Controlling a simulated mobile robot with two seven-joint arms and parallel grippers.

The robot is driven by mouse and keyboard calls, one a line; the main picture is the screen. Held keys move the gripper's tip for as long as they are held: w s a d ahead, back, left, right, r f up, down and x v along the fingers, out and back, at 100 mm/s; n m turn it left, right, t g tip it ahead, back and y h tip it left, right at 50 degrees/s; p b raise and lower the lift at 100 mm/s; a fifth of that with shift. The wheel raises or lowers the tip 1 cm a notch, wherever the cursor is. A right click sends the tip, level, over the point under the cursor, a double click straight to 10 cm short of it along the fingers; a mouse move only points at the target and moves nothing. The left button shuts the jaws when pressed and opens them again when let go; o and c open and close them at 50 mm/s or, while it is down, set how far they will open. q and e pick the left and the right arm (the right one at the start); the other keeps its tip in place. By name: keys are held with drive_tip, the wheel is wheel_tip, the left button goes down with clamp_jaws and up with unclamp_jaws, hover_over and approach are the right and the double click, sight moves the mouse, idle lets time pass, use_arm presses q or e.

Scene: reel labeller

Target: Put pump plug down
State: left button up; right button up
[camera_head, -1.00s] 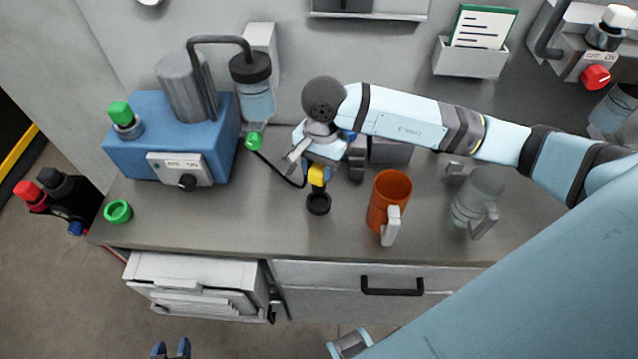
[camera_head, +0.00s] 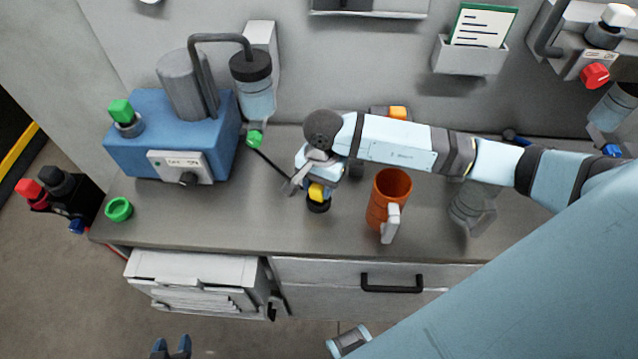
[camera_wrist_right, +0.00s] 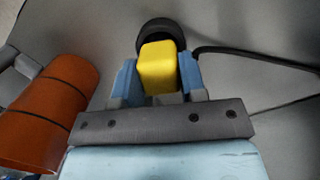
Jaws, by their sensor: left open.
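The yellow pump plug (camera_head: 317,192) is between the blue fingers of my right gripper (camera_head: 315,188). In the right wrist view the fingers press on both sides of the plug (camera_wrist_right: 158,66). A black round holder (camera_head: 318,207) stands on the bench under the plug and shows beyond it in the right wrist view (camera_wrist_right: 160,24). The plug overlaps the holder; I cannot tell if it sits inside. A black cable (camera_head: 272,167) runs from the blue pump (camera_head: 135,148) side toward the plug. My left gripper (camera_head: 171,345) is open and empty, low in front of the bench.
An orange mug (camera_head: 386,200) stands just right of the right gripper. A green ring (camera_head: 119,209) lies at the bench's left. The bench front between ring and holder is clear.

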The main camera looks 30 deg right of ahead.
drive_tip(key=o, duration=0.4)
drive_tip(key=shift+r, duration=0.1)
wheel_tip(320, 180, up, 12)
drive_tip(key=d, duration=0.1)
drive_tip(key=shift+w+b, duration=0.4)
drive_tip(key=shift+w, duration=0.05)
drive_tip(key=shift+s+d, duration=0.1)
